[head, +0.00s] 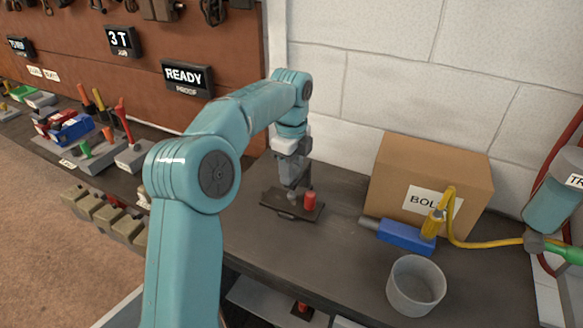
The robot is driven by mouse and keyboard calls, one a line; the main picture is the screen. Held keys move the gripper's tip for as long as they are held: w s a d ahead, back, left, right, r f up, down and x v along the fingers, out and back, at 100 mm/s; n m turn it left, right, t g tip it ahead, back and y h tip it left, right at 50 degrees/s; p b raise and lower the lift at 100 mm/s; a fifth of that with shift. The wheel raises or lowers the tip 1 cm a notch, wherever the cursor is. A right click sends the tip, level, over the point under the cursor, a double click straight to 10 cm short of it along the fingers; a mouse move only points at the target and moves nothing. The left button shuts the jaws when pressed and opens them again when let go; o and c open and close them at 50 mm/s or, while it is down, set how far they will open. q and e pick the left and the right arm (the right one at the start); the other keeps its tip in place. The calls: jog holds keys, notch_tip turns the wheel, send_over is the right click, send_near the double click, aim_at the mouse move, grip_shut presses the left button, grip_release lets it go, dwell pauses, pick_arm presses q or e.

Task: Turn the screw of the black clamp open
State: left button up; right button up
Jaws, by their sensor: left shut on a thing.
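A low black piece (277,207), which looks like the black clamp, lies on the dark bench near the wall. My left gripper (292,192) points straight down over the middle of the black piece. Its fingers are shut on a small part there, which looks like the clamp's screw; the fingers hide most of it. How far the screw is turned cannot be told. My right gripper is not in view.
A cardboard box (393,165) stands right of the clamp, with a blue tool (400,236) and yellow hose in front. A grey round cup (416,284) stands near the front. A tool rack (100,157) is at left. Bare bench lies between clamp and cup.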

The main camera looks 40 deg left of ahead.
pick_arm(q)
jog(key=shift+n, duration=0.3)
jog(key=shift+r+n+p, duration=0.2)
jog(key=shift+n+p, duration=0.9)
jog(key=shift+s+n+p, duration=0.1)
jog(key=shift+n+p, duration=0.4)
jog(key=shift+n, duration=0.4)
jog(key=n+p, duration=0.1)
jog(key=n, duration=0.1)
jog(key=shift+f+n, duration=0.1)
jog(key=shift+n, duration=0.3)
jog(key=n+p, duration=0.1)
jog(key=n, duration=0.2)
jog(key=shift+d, duration=0.1)
jog(key=n+p, duration=0.1)
jog(key=n, duration=0.6)
jog(key=shift+d+p, duration=0.1)
jog(key=shift+p, duration=0.2)
jog(key=n, duration=0.6)
